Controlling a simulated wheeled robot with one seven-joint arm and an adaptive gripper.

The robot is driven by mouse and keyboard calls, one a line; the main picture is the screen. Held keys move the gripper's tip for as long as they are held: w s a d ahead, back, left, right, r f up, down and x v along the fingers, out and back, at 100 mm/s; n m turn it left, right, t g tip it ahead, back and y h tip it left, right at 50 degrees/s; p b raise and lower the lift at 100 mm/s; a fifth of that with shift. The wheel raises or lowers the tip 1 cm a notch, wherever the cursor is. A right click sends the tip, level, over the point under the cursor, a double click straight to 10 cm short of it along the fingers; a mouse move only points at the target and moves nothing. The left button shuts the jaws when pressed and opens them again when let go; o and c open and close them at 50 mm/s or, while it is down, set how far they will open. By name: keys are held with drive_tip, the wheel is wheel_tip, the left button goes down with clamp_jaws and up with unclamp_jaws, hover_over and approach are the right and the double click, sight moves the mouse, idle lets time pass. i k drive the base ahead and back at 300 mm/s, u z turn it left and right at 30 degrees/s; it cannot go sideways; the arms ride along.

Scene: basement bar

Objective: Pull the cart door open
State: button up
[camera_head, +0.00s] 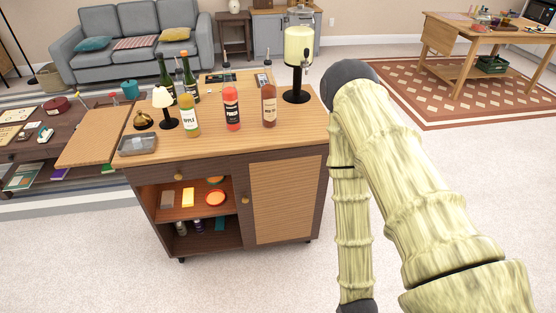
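The cart (188,253) stands in the middle of the head view, dark brown with a light wooden top. Its door (284,199) is a light woven-looking panel in a dark frame on the right half of the front, and it looks closed. A small round brass knob (245,200) sits at the door's left edge. Beside the door, open shelves hold small items. My arm comes in from the right, to the right of the cart, and bends downward. My gripper is not in the picture, as the arm runs out of the bottom edge.
Several bottles (232,108), a lamp (164,107) and a drink dispenser (297,60) stand on the cart top. A side leaf (92,149) extends left toward a low table (60,140). The carpet in front of the cart (130,280) is clear.

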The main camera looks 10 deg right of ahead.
sight(280, 193)
drive_tip(key=z, duration=2.55)
drive_tip(key=k, duration=1)
drive_tip(key=u, duration=2.5)
